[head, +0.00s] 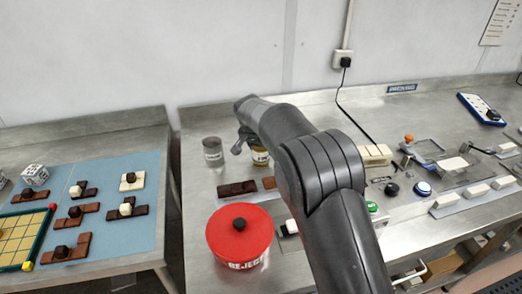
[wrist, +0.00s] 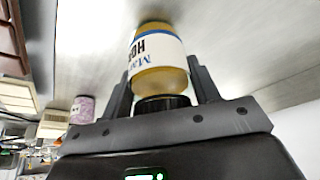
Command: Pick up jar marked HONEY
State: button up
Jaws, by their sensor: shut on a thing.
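An amber jar with a white, blue-striped label sits between the two dark fingers of my gripper (wrist: 163,84) in the wrist view. The label of this jar (wrist: 157,52) shows "HO" and part of another word; the rest is turned away. Its dark lid is at the palm side. My gripper is shut on the jar. In the head view the jar (head: 260,157) shows only in part beside my arm, which hides the rest. I cannot tell whether its base touches the steel bench.
A grey jar (head: 212,152) stands just left of the held one. Brown blocks (head: 237,188) and a red REJECT tin (head: 240,236) are nearer on the bench (head: 198,187). A cream box (head: 375,155) is to the right. A pink patterned container (wrist: 82,110) shows in the wrist view.

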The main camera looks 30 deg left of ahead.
jog(key=shift+c, duration=0.9)
jog(key=shift+r, duration=0.15)
